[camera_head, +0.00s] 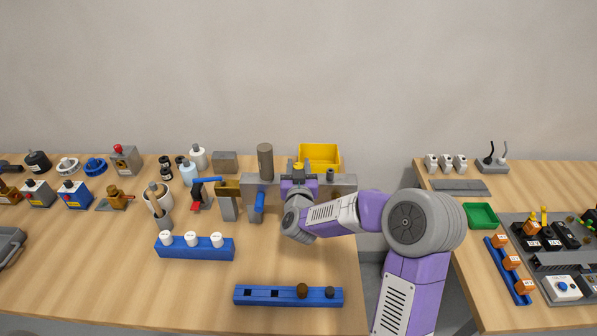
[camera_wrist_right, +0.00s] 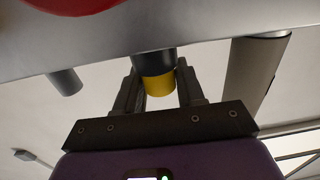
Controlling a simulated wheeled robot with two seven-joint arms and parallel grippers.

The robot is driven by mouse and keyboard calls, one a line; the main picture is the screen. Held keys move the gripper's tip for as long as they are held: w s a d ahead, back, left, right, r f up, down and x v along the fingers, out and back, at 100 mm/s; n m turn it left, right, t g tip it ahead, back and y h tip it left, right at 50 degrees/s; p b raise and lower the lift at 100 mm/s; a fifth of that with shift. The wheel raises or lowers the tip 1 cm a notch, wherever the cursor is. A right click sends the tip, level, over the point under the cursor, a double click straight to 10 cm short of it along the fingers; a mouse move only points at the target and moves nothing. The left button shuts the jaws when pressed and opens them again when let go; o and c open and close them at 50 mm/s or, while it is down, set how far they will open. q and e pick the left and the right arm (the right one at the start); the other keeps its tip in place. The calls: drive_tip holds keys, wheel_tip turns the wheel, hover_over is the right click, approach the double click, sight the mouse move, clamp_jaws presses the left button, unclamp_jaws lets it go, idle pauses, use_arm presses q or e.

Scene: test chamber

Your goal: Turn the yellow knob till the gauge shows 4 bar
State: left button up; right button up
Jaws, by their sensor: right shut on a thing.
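The yellow knob (camera_wrist_right: 159,84) hangs below a dark collar in the right wrist view, between the two fingers of my right gripper (camera_wrist_right: 160,92). The gripper is shut on it. In the head view my right gripper (camera_head: 299,181) is at the front of a grey panel (camera_head: 343,183), with a bit of yellow showing just above it. A red round part (camera_wrist_right: 75,4) shows at the top of the wrist view; I cannot tell what it is. No gauge face or needle is readable in either view. My left gripper is not in view.
A brown-grey cylinder (camera_head: 265,162) stands left of the gripper, and a blue lever (camera_head: 259,202) hangs on the panel. A yellow bin (camera_head: 319,155) is behind. A blue rail (camera_head: 288,296) lies in front. Bare table lies between rail and panel.

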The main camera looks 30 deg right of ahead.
drive_tip(key=shift+m+g+h, duration=0.3)
drive_tip(key=shift+h, duration=0.1)
drive_tip(key=o, duration=0.9)
drive_tip(key=shift+v, duration=3.8)
